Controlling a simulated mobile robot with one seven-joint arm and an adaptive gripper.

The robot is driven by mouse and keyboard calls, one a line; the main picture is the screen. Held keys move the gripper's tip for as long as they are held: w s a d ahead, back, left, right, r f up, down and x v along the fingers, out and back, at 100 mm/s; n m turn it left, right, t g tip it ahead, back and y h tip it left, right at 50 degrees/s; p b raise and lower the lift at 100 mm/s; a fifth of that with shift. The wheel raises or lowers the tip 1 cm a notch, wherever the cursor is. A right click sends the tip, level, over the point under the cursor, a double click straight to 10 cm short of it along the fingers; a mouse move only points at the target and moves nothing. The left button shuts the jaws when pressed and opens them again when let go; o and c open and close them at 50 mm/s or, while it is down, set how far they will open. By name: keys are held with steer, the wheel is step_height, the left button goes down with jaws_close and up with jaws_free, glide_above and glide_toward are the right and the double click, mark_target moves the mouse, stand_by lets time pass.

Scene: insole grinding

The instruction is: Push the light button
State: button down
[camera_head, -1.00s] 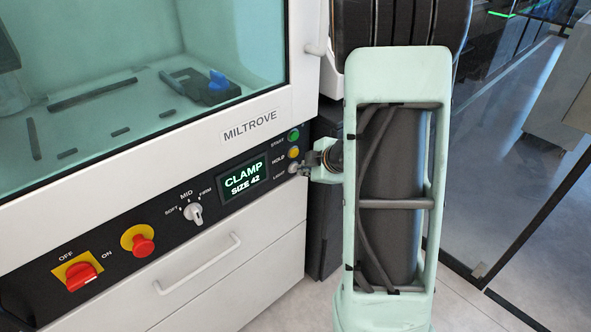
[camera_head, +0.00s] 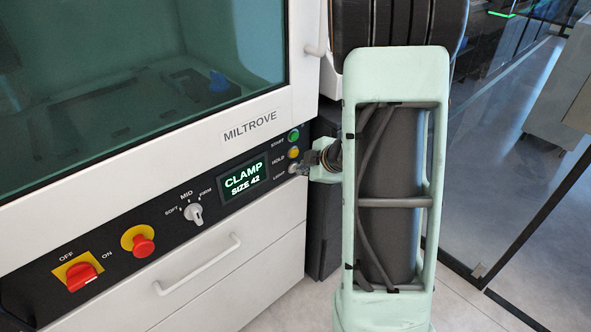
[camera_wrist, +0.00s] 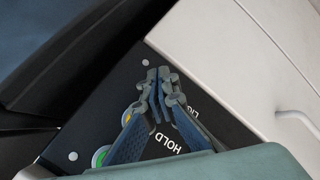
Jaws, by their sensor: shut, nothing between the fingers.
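The light button (camera_head: 293,169) is a small pale button at the lower right end of the machine's black control panel (camera_head: 111,250), below the yellow hold button (camera_head: 293,153) and the green start button (camera_head: 293,136). My gripper (camera_head: 300,169) is right at the light button in the head view; I cannot tell whether the tips touch it. In the wrist view my gripper (camera_wrist: 158,74) has its fingertips together with nothing between them, over the panel beside the partly covered light label. There the fingers hide the light button. The chamber behind the window (camera_head: 130,90) is dark.
A selector knob (camera_head: 194,213), a red push button (camera_head: 143,246) and a red rotary switch (camera_head: 80,276) sit farther left on the panel. A drawer handle (camera_head: 198,264) sticks out below.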

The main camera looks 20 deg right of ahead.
steer(key=shift+w+a, duration=0.15)
steer(key=shift+w, duration=0.05)
steer(key=shift+s, duration=0.3)
stand_by(0.4)
steer(key=s+d, duration=0.2)
steer(key=s, duration=0.3)
steer(key=shift+s+d, duration=0.15)
steer(key=shift+s, duration=0.25)
stand_by(0.4)
